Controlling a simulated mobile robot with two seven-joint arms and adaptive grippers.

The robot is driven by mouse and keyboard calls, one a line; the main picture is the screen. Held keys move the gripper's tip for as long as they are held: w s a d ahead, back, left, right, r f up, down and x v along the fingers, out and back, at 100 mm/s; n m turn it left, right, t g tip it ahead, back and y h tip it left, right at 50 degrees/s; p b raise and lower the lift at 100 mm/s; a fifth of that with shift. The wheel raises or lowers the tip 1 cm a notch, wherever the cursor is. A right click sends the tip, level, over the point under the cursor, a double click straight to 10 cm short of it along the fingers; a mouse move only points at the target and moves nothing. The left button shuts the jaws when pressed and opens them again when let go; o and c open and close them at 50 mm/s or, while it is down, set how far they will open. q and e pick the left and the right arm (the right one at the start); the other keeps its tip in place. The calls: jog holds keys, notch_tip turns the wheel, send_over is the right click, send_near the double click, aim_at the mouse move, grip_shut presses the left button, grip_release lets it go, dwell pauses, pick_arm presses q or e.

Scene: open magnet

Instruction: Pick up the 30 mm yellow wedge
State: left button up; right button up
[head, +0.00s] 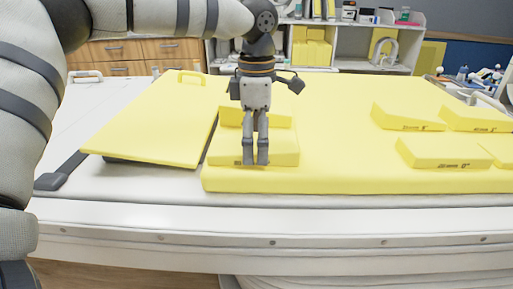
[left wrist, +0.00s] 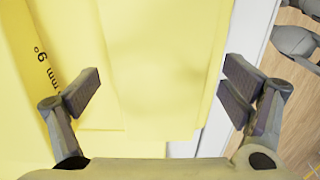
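A yellow wedge (head: 284,157) lies on the large yellow mat (head: 330,180), directly below or behind my left gripper (head: 256,160). A dark label on its front edge is partly covered by the fingers. In the left wrist view, the left gripper (left wrist: 160,95) is open, its fingers wide apart with yellow foam between and below them. A printed label (left wrist: 47,68) there reads "mm" and "6°"; its number is hidden, so I cannot tell which wedge is the 30 mm one. I see nothing gripped, and contact is unclear. My right gripper is not in view.
Several more yellow wedges, such as one (head: 440,152) and another (head: 405,117), lie at the right with unreadable labels. A tilted yellow board with a handle (head: 150,125) is left of the gripper. The white table edge (head: 160,222) runs along the front. Shelves (head: 345,40) stand behind.

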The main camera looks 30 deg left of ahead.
pick_arm(q)
jog(key=c, duration=0.8)
jog(key=shift+o, duration=0.2)
